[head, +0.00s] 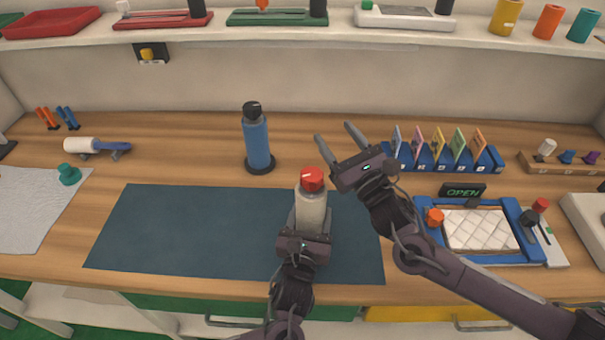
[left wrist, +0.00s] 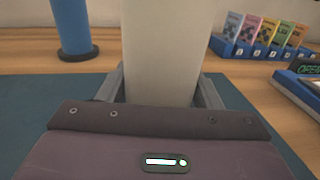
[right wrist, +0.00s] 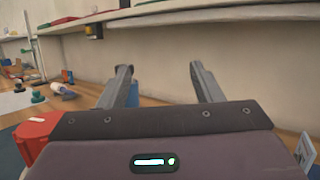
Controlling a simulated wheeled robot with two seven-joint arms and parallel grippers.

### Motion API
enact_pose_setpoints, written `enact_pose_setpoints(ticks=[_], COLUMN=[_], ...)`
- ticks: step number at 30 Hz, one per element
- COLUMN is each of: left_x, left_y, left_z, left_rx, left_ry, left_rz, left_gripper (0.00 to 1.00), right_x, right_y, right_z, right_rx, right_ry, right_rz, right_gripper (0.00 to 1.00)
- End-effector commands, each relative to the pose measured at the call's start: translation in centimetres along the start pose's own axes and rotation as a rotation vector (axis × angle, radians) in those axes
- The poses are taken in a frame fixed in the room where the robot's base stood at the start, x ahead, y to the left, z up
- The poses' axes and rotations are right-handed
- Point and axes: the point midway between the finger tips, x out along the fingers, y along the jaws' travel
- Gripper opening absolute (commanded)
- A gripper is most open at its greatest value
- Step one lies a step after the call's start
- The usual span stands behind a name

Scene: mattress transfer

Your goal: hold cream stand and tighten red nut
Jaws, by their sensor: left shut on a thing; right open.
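The cream stand (head: 312,211) stands upright on the dark blue mat, with the red nut (head: 312,179) on its top. My left gripper (head: 308,222) is shut around the stand's body from the front; the left wrist view shows the cream body (left wrist: 163,55) between its fingers. My right gripper (head: 342,146) is open and empty, above and to the right of the red nut. In the right wrist view the red nut (right wrist: 36,135) shows at the lower left, outside the open fingers (right wrist: 162,85). Whether the nut sits tight cannot be seen.
A blue bottle-like stand with a black top (head: 257,140) stands behind the mat (head: 180,240). A blue rack of coloured cards (head: 440,155) and a blue-framed tray (head: 520,225) are at the right. A shelf (head: 250,35) runs along the back. The mat's left part is clear.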

Motion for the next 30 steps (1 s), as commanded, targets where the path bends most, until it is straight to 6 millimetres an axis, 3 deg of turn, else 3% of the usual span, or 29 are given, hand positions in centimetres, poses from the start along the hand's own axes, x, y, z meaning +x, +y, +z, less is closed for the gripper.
enact_pose_setpoints(ticks=[6, 9, 10, 20, 24, 30], left_x=[0.1, 0.1, 0.1, 0.1, 0.1, 0.1], left_y=[0.0, 0.0, 0.0, 0.0, 0.0, 0.0], left_z=[0.3, 0.3, 0.3, 0.3, 0.3, 0.3], left_rx=[-0.003, -0.003, -0.003, -0.003, -0.003, -0.003], left_ry=[-0.006, -0.006, -0.006, -0.007, -0.007, -0.007], left_rz=[0.0, 0.0, 0.0, 0.0, 0.0, 0.0], left_gripper=[0.04, 0.04, 0.04, 0.04, 0.04, 0.04], right_x=[-1.4, -2.4, -2.3, -1.4, -2.5, -5.4], right_y=[-4.4, -6.6, -6.5, -2.5, -0.9, -0.2], right_z=[-7.0, -9.1, -9.1, -5.8, -3.7, -1.4], right_rx=[-0.49, -0.652, -0.652, -0.329, -0.139, 0.094], right_ry=[0.304, 0.393, 0.384, 0.168, 0.116, 0.144], right_rz=[0.123, 0.202, 0.228, 0.501, 0.698, 0.973], right_gripper=[0.59, 0.59, 0.59, 0.59, 0.59, 0.59])
